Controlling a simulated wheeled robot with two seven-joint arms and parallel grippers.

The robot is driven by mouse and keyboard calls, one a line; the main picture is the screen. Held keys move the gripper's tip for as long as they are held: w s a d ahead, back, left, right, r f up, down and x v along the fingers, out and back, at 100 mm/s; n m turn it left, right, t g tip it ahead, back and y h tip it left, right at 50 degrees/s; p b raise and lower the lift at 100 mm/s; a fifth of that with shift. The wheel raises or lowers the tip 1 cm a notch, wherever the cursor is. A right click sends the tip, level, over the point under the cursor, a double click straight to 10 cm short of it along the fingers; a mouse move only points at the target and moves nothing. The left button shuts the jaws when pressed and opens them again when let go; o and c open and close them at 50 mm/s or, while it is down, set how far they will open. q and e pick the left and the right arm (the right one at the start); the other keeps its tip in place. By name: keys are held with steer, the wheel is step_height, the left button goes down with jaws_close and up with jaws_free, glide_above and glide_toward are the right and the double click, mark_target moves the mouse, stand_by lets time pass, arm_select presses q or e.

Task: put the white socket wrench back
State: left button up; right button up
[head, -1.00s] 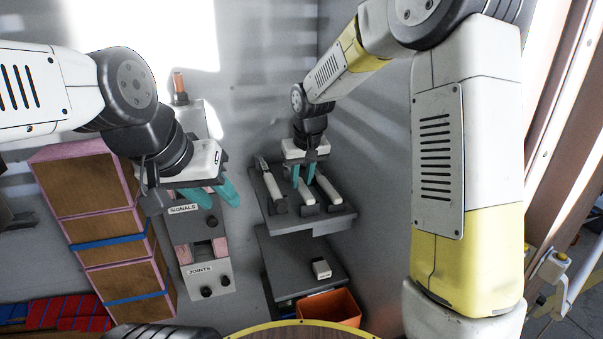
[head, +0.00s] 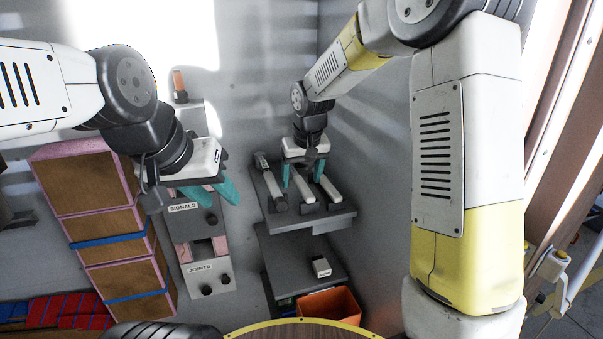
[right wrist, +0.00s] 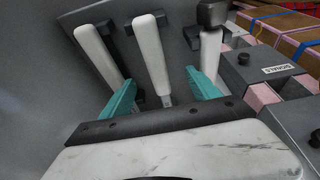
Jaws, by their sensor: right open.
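Three white-handled tools lie side by side on a grey upper shelf (head: 340,217). The middle white tool (head: 303,190), between the fingers of my right gripper (head: 303,177), rests in a dark holder. In the right wrist view, the middle tool (right wrist: 153,55) stands between the two teal fingers (right wrist: 160,97), which are spread apart from it. I cannot tell for sure which tool is the socket wrench. My left gripper (head: 211,194) is open and empty in front of the signals panel.
The left tool (head: 272,187) and right tool (head: 328,188) flank the middle one closely. A lower shelf (head: 290,262) holds a small white block (head: 321,267). An orange bin (head: 330,305) stands below. A panel marked SIGNALS and JOINTS (head: 205,250) and stacked boxes (head: 95,200) are to the left.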

steer(key=shift+r, duration=0.1)
steer(key=shift+v, duration=2.95)
steer(key=a+v, duration=0.1)
steer(key=v, duration=0.6)
steer(key=s+d+r+m+t, duration=0.1)
steer(key=s+d+r, duration=0.2)
steer(key=s+d, duration=0.6)
steer(key=s+d+f+m+t, duration=0.1)
steer(key=s+d, duration=0.1)
steer(key=s, duration=0.4)
steer(key=s+d+f+m+y, duration=0.1)
steer(key=s+d+f, duration=0.1)
steer(key=s, duration=0.5)
steer(key=shift+s+d+f+t, duration=0.3)
steer(key=shift+d+t, duration=0.1)
steer(key=shift+d, duration=0.05)
